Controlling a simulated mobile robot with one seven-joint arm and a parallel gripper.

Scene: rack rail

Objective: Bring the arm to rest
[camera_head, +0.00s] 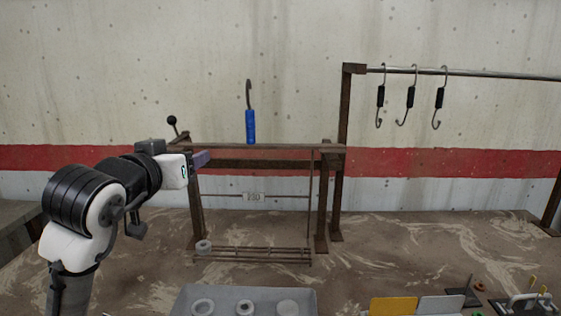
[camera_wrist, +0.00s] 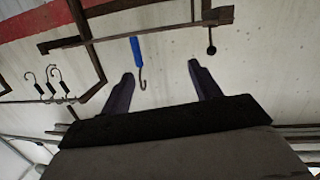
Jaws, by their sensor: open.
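My gripper (camera_head: 203,159) is at the left end of the rusty frame, at about the height of its top bar. In the wrist view, which is upside down, its two dark fingers (camera_wrist: 161,73) are spread apart with nothing between them. A hook with a blue handle (camera_head: 250,126) is upright, with its lower end meeting the frame's top bar (camera_head: 290,148). The hook also shows in the wrist view (camera_wrist: 137,52), beyond the fingers and clear of them. My arm reaches in from the lower left of the head view.
Several black-sleeved hooks (camera_head: 411,97) hang from a metal rail (camera_head: 470,73) at right. A ball-ended lever (camera_head: 172,120) stands just behind my gripper. A grey tray (camera_head: 265,306) with rings, a yellow card (camera_head: 393,306) and small parts lie in front. The bench's right middle is clear.

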